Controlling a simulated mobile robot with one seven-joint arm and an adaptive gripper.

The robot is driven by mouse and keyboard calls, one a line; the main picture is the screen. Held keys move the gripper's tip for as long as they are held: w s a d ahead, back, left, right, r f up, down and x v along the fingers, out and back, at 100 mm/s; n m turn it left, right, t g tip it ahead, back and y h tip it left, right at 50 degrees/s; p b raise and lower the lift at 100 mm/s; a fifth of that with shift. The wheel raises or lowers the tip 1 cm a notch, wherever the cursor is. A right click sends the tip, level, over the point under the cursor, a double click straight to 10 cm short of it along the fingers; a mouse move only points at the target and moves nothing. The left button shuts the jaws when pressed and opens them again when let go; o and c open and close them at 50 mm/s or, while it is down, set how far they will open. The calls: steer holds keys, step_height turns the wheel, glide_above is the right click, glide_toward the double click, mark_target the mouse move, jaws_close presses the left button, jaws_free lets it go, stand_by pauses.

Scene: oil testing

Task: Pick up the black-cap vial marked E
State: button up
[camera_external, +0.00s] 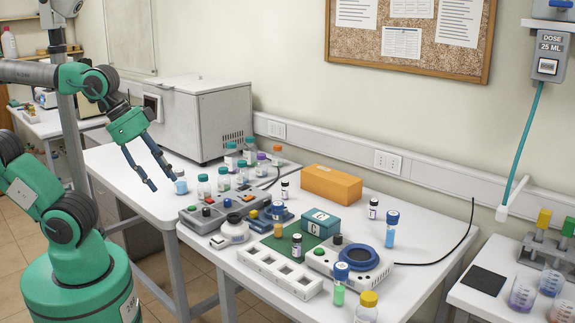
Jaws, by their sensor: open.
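Several small vials with black caps stand on the white table. One black-cap vial (297,247) is by the white rack at the front, one black-cap vial (373,209) stands right of the orange box, and one black-cap vial (285,191) stands left of it. Their letters are too small to read, so I cannot tell which is marked E. My gripper (162,183) is open and empty, pointing down above the left part of the table. It is left of all these vials, close to a small cup with blue contents (181,184).
A grey control box (215,208) and several colored-cap bottles (204,188) stand between my gripper and the vials. A white slotted rack (280,272), a teal box (320,223), an orange box (331,184) and blue-cap tubes (391,229) crowd the table. Free room shows at the right end.

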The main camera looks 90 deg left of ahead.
steer(key=shift+w+r, duration=0.1)
steer(key=w+a+r+m+y+p, duration=0.1)
steer(key=w+a+r+m+p, duration=0.2)
steer(key=w, duration=0.5)
steer(key=w+a+r+m+p, duration=0.1)
steer(key=w+r+m+p, duration=0.2)
steer(key=w+r, duration=0.35)
steer(key=m+g+y+p, duration=0.2)
steer(key=m+p, duration=1.8)
steer(key=m, duration=0.3)
glide_above(374, 201)
steer(key=s+d, duration=0.3)
steer(key=s, duration=0.1)
step_height(374, 201, down, 21)
steer(key=shift+s+a+r, duration=0.15)
steer(key=shift+x, duration=4.3)
